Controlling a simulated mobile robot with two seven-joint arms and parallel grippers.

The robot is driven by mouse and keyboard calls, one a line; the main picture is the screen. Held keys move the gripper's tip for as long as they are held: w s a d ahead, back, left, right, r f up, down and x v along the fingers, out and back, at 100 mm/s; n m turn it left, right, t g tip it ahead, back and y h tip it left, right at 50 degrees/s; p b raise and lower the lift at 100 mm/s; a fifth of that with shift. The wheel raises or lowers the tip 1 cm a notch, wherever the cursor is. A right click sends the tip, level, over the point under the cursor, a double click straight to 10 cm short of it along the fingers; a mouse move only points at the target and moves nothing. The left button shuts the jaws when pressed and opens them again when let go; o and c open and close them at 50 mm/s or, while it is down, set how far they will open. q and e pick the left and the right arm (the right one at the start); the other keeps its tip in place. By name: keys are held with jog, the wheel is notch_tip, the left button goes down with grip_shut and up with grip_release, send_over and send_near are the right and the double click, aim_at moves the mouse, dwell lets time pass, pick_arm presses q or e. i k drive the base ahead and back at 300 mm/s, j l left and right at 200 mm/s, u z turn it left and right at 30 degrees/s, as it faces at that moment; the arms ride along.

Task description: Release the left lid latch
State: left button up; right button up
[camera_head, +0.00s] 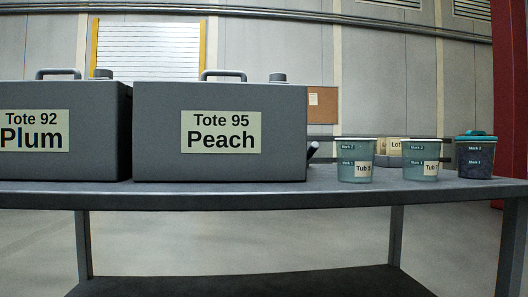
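No lid latch can be made out in this view, and no candy drum is recognisable. Two grey totes stand on a grey table (330,187). One is labelled "Tote 92 Plum" (62,160) at the left, partly cut off by the picture edge. The other is labelled "Tote 95 Peach" (220,165), right of it. Each has a handle and a short round cap on top. Neither of my grippers is in view.
Two open teal tubs (348,170) (411,162) stand right of the totes. A tub with a teal lid (474,158) holds something dark. A dark rod end (312,150) shows beside the Peach tote. Labelled boxes (381,161) sit behind the tubs. The floor before the table is clear.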

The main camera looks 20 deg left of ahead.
aim_at(99, 74)
jog(key=k+j, duration=0.1)
jog(key=j, duration=0.45)
jog(key=k+j, duration=0.1)
jog(key=j, duration=0.45)
jog(key=k+j, duration=0.1)
jog(key=j, duration=0.45)
jog(key=k+j, duration=0.15)
jog(key=j, duration=0.4)
jog(key=k+j, duration=0.1)
jog(key=j, duration=0.45)
jog(key=k+j, duration=0.1)
jog(key=j, duration=0.5)
jog(key=k+j, duration=0.1)
jog(key=j, duration=0.45)
